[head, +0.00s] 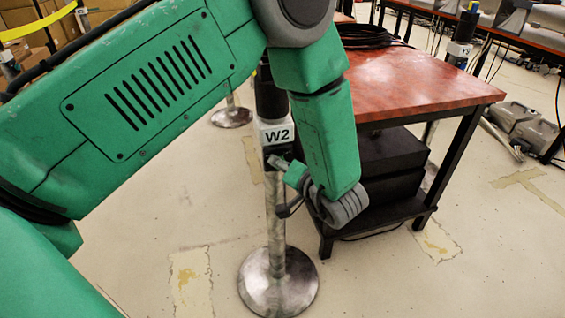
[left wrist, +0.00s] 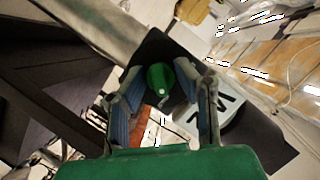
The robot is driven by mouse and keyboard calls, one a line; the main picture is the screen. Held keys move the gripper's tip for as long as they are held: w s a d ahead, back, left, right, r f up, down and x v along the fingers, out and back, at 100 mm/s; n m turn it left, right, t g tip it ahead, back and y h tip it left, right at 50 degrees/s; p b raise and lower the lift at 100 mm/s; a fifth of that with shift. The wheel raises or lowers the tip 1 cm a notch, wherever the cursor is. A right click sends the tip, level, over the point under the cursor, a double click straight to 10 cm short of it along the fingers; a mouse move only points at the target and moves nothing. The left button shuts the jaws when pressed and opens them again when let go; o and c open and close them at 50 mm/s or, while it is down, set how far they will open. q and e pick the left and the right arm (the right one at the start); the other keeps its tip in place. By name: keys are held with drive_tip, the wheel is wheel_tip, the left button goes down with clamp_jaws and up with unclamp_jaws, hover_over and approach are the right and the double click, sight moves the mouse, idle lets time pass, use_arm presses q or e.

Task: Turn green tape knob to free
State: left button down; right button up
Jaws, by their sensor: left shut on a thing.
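The green knob (left wrist: 160,78) shows in the left wrist view, a rounded green piece on a dark housing between the two fingers. My left gripper (left wrist: 157,84) is shut on it, with a blue-padded finger on each side. In the head view my left gripper (head: 278,163) reaches the black head of the post just below its white W2 label (head: 277,136). The knob itself is hidden there by the gripper. The metal post (head: 276,222) stands upright on a round base (head: 278,287). My right gripper is not in view.
A red-topped table (head: 425,85) with black boxes (head: 393,165) below stands close on the right of the post. Another labelled post (head: 461,48) is at the back right. Yellow tape (head: 35,23) crosses the top left. Floor in front and left of the post is clear.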

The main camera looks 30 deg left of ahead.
use_arm(q)
drive_tip(key=n+p, duration=0.1)
drive_tip(key=p, duration=0.1)
drive_tip(key=n+t+h+p, duration=0.1)
drive_tip(key=n+p, duration=0.1)
drive_tip(key=p, duration=0.1)
drive_tip(key=shift+s+a+h, duration=0.1)
drive_tip(key=shift+h, duration=0.2)
drive_tip(key=n+t+h+p, duration=0.1)
drive_tip(key=n+p, duration=0.1)
drive_tip(key=shift+f+n+h, duration=0.1)
drive_tip(key=shift+n+h, duration=0.2)
drive_tip(key=n+t+h+p, duration=0.1)
drive_tip(key=n+t, duration=0.1)
drive_tip(key=n, duration=0.1)
drive_tip(key=n+t+h, duration=0.1)
drive_tip(key=n+t, duration=0.1)
drive_tip(key=n, duration=0.1)
drive_tip(key=shift+f, duration=0.1)
drive_tip(key=shift+n, duration=0.3)
drive_tip(key=c, duration=1.6)
unclamp_jaws()
